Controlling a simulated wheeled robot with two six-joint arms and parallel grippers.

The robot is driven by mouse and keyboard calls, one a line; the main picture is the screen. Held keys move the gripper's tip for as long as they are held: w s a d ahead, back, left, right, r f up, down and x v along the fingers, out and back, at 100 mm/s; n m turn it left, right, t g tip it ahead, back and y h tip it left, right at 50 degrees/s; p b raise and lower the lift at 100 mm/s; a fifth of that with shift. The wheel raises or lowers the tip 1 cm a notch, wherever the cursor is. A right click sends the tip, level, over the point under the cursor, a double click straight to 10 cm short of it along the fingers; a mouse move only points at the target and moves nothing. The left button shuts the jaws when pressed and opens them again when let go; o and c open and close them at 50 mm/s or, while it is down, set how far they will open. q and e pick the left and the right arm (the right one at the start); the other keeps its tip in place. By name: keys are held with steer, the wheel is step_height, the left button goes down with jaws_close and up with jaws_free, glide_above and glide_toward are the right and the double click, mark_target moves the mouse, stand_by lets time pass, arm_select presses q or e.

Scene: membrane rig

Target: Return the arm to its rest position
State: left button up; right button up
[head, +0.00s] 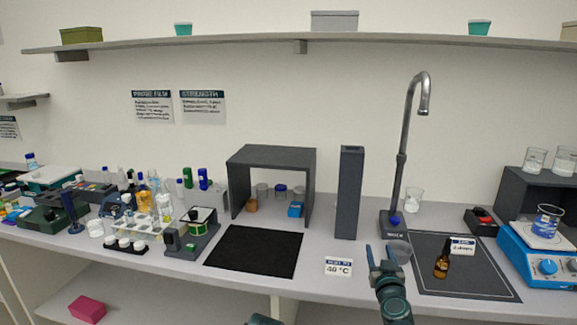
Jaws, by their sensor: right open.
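My right gripper (386,257) is open at the bench's front edge, left of the grey mat (455,284). Nothing shows between its fingers. A clear round glass piece (399,248) shows just beyond and beside its right finger; whether they touch I cannot tell. A small dark teal part of mine shows at the bottom edge left of centre; my left gripper cannot be made out.
A brown bottle (442,262) and a label card (462,245) stand on the grey mat. A tall tap (402,160) rises behind it. A temperature card (338,267) lies left of my gripper. The black mat (252,252) is bare.

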steer(key=s+a+f+n+g+y+p, duration=0.1)
steer(key=s+a+f+n+g+y, duration=0.15)
steer(key=a, duration=0.55)
steer(key=s+a+f+n+g+y+p, duration=0.1)
steer(key=s+a+f+n+g+y, duration=0.15)
steer(key=a, duration=0.45)
steer(key=s+a+f+n+g+y+p, duration=0.1)
steer(key=a+f+n+g+y, duration=0.2)
steer(key=a, duration=0.5)
steer(key=s+a+f+m+g+h+p, duration=0.1)
steer(key=s+a+f+g+p, duration=0.1)
steer(key=s+f+g, duration=0.45)
steer(key=s+d+m+g+h, duration=0.1)
steer(key=s+d+h, duration=0.1)
steer(key=s, duration=0.4)
steer(key=s+d+m+g+h+p, duration=0.1)
steer(key=s+d+g+h, duration=0.1)
steer(key=s+h, duration=0.2)
steer(key=s, duration=0.2)
steer(key=shift+s+d+f, duration=0.15)
steer(key=shift+s, duration=0.15)
